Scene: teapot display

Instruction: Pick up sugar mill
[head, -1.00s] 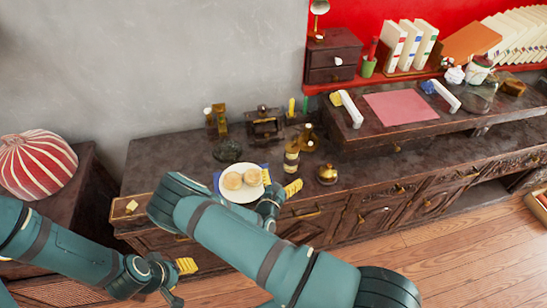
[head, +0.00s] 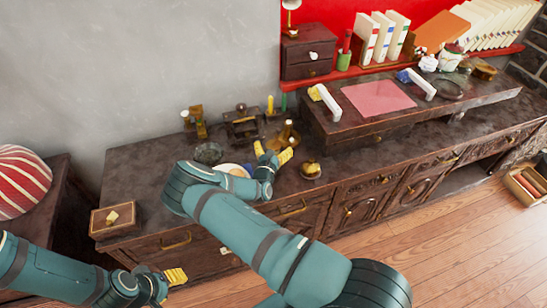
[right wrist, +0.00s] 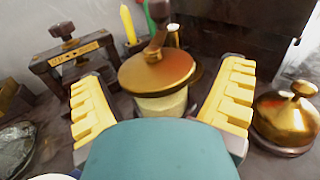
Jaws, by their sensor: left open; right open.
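The sugar mill (right wrist: 158,72) appears to be the pale jar with a brass lid and dark top handle in the right wrist view. It stands upright on the dark cabinet top. My right gripper (head: 272,152) is open, with its yellow-padded fingers on either side of the mill; in the right wrist view no clear contact shows. My left gripper (head: 172,283) is open and empty, low in front of the cabinet at the left.
A brass dome bell (right wrist: 284,122) stands close right of the right gripper. A dark press-like frame (right wrist: 72,55) stands behind left, and a glass dish (head: 208,153) further left. A white plate (head: 232,167) is partly behind my right arm. A raised shelf (head: 400,118) is at right.

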